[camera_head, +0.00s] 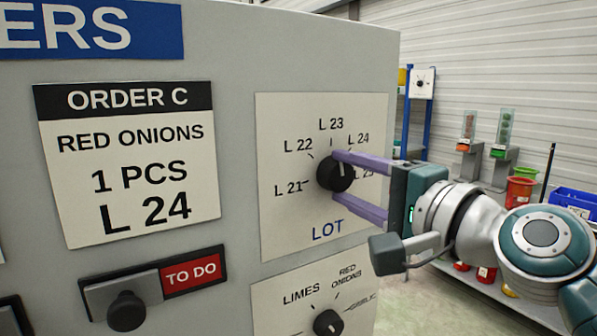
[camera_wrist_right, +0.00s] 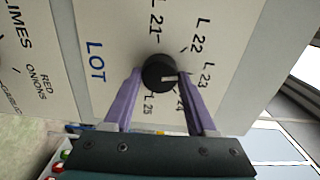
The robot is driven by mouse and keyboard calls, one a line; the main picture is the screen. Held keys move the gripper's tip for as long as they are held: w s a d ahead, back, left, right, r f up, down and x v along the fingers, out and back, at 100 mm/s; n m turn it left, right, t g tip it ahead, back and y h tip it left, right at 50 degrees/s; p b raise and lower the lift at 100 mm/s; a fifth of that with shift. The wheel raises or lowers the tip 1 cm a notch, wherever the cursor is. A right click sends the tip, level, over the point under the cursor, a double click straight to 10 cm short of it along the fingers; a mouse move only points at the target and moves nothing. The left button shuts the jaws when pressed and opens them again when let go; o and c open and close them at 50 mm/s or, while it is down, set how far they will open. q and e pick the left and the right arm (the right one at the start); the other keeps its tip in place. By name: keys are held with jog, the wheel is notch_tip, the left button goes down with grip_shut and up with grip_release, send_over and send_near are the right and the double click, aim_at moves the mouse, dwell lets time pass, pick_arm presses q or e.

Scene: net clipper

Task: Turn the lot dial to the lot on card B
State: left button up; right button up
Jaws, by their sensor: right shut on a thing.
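The lot dial (camera_head: 331,178) is a round black knob with a white mark, on a pale plate marked LOT with L 21 to L 25 around it. My right gripper (camera_head: 336,174) is shut on the dial, one purple finger above and one below it. In the right wrist view the fingers flank the dial (camera_wrist_right: 157,70). The white mark points toward the L 23 and L 24 side; I cannot tell exactly which. The fingers and arm partly cover L 25. Card B is not in view; the Order C card (camera_head: 127,165) reads red onions, 1 PCS, L 24. My left gripper is not in view.
Below the lot plate is a second dial (camera_head: 327,322) with limes and red onions labels. A slider with a black knob (camera_head: 126,311) and a red TO DO sign (camera_head: 190,275) sits under the Order C card. Shelves with bins stand behind at the right.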

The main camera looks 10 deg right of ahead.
jog(key=shift+m, duration=1.1)
jog(key=o, duration=1.4)
jog(key=b+v, duration=0.1)
jog(key=v, duration=0.9)
jog(key=shift+b, duration=0.3)
